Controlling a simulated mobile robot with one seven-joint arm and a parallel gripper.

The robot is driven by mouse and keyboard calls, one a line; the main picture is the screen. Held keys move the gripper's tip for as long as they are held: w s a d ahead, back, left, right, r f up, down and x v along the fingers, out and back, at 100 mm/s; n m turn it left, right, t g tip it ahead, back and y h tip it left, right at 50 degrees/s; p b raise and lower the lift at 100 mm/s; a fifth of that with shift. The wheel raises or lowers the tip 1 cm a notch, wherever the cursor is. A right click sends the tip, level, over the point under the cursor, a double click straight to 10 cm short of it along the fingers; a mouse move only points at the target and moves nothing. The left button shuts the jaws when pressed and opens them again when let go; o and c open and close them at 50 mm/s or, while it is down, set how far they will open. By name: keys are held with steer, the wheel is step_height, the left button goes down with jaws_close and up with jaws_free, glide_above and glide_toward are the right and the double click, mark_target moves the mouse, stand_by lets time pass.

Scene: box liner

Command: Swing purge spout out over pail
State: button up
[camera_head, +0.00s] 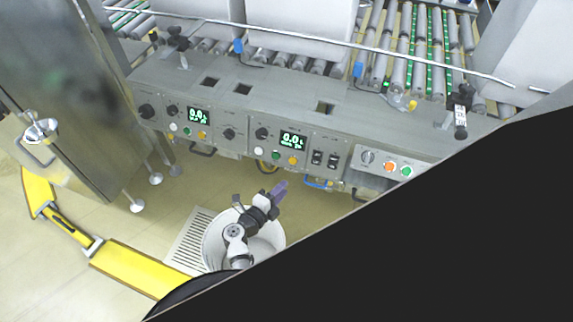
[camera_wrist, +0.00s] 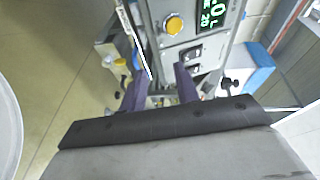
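My gripper (camera_head: 279,190) has purple fingers and reaches up toward the underside of the control panel. In the wrist view its two fingers (camera_wrist: 160,92) stand apart, with grey metal parts beyond and between them; I see nothing clearly gripped. A white round pail (camera_head: 212,248) stands on the floor below, partly hidden by my arm; its pale rim may be the curved shape at the wrist view's left edge (camera_wrist: 8,130). I cannot pick out the purge spout for certain among the small fittings under the panel.
The grey control panel (camera_head: 228,108) with displays, knobs and buttons spans above my gripper. A blue handle (camera_head: 318,184) hangs under it. A floor grate (camera_head: 189,243) lies left of the pail, and a yellow guard rail (camera_head: 135,266) is at lower left. A steel cabinet (camera_head: 85,100) stands left.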

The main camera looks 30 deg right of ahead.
steer(key=s+d+f+g, duration=0.1)
steer(key=s+f+g, duration=0.1)
steer(key=s+f, duration=0.25)
steer(key=shift+m, duration=0.4)
steer(key=x, duration=0.9)
steer(key=w+b+x, duration=0.1)
steer(key=x, duration=0.3)
steer(key=shift+w+f, duration=0.1)
steer(key=shift+f, duration=0.05)
jaws_close()
